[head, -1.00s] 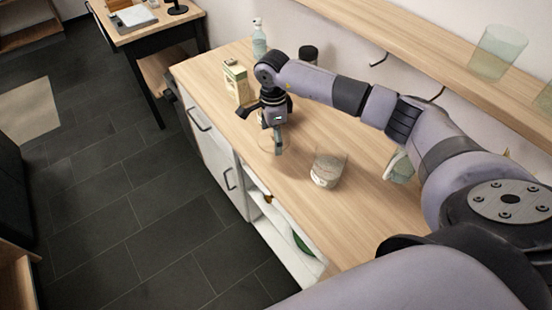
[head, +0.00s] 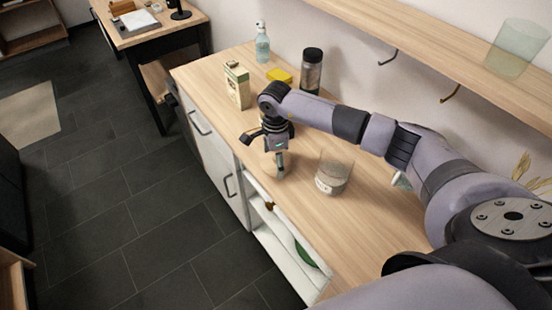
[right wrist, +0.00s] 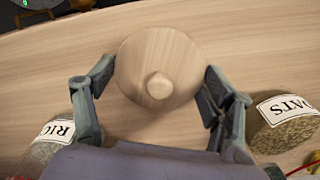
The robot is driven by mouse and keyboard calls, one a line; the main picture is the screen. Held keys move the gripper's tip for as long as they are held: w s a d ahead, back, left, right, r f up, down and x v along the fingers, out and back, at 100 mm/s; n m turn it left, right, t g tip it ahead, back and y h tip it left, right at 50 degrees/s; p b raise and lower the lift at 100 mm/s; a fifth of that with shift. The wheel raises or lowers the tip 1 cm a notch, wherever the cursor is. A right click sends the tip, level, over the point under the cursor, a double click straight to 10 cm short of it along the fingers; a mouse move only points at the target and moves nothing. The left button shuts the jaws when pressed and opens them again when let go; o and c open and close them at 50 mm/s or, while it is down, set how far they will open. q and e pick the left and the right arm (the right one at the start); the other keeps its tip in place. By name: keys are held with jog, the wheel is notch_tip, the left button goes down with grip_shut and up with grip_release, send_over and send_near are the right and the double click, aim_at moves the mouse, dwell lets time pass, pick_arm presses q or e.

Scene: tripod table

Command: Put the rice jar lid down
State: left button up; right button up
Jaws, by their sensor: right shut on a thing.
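The rice jar lid (right wrist: 150,48), a round wooden disc with a knob, lies between the two fingers of my right gripper (right wrist: 155,88) in the right wrist view. The fingers are shut on its sides. In the head view my right gripper (head: 279,165) points down, low over the counter near its front edge; I cannot make out the lid there. I cannot tell whether the lid touches the counter. A glass jar (head: 333,184) stands right of the gripper. The rice jar, with a partly visible "RIC" label (right wrist: 58,131), is at lower left in the wrist view. My left gripper is not in view.
An oats jar (right wrist: 287,128) stands at the right in the wrist view. A carton (head: 237,88), a spray bottle (head: 262,45), a yellow item (head: 279,75) and a dark-topped container (head: 311,72) stand farther back on the counter (head: 365,225). Open shelves lie below its front edge.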

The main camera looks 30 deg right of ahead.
jog(key=shift+f, duration=0.2)
jog(key=o, duration=1.1)
jog(key=shift+o, duration=0.2)
jog(key=shift+r, duration=0.15)
jog(key=shift+w+r+p, duration=0.1)
jog(key=shift+r+p, duration=0.15)
jog(key=shift+p, duration=0.05)
notch_tip(320, 180, up, 10)
jog(key=b, duration=0.3)
jog(key=shift+r, duration=0.25)
jog(key=shift+r+b, duration=0.3)
jog(key=shift+r, duration=0.3)
